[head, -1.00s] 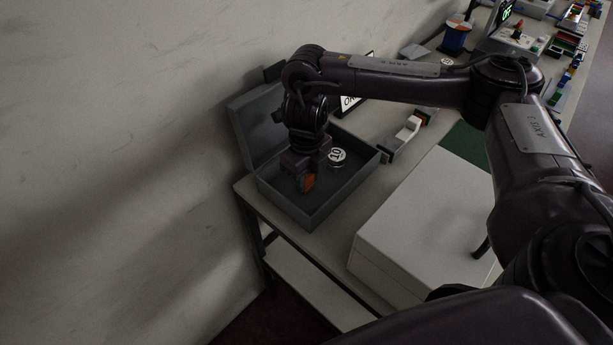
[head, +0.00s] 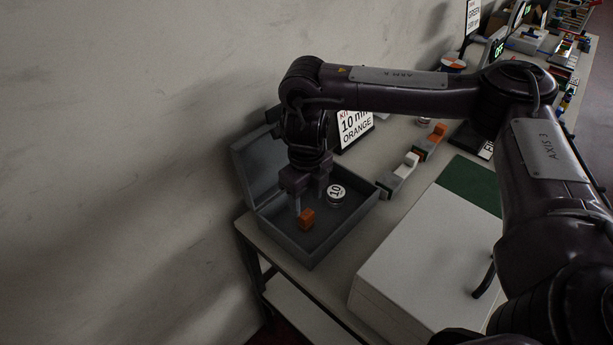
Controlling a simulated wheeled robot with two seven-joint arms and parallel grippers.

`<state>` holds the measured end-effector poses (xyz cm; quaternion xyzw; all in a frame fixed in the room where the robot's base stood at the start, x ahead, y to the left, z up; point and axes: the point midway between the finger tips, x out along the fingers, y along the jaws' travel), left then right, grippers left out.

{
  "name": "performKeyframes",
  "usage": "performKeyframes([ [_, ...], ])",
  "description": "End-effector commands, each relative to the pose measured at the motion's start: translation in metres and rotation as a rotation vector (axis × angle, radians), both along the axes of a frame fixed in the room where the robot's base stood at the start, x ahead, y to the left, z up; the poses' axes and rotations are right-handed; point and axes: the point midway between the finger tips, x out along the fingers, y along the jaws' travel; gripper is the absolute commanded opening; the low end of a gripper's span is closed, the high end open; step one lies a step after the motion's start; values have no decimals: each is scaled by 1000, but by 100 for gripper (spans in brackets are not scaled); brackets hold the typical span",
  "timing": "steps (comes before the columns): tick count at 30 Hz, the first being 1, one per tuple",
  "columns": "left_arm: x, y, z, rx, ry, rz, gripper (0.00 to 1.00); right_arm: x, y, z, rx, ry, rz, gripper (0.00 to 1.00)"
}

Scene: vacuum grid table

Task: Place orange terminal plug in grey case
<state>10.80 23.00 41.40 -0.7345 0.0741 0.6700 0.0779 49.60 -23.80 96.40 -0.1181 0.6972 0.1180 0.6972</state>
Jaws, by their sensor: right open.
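The orange terminal plug (head: 306,219) lies on the floor of the open grey case (head: 318,262), near its left side. My right gripper (head: 309,205) is open, pointing down, and its fingers are over the case just above the plug. It does not grip the plug; whether a finger touches it I cannot tell. A round tin marked 10 (head: 336,194) sits in the case to the right of the plug. The case lid stands open at the back left. My left gripper is not in view.
Holders with a white block (head: 411,160) and an orange block (head: 438,132) are to the right. A large pale box (head: 430,255) stands at the front right. The wall is close on the left.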

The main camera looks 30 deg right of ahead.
Motion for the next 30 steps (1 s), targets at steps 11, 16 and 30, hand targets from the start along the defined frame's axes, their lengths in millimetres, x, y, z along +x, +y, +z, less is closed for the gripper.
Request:
performKeyframes([
  [11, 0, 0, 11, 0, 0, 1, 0, 0, 0, 55, -1, -1, 0, 52],
  [16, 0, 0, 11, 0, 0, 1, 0, 0, 0, 59, -1, 2, 0, 52],
  [30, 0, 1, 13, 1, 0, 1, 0, 0, 0, 60, 0, 1, 0, 52],
])
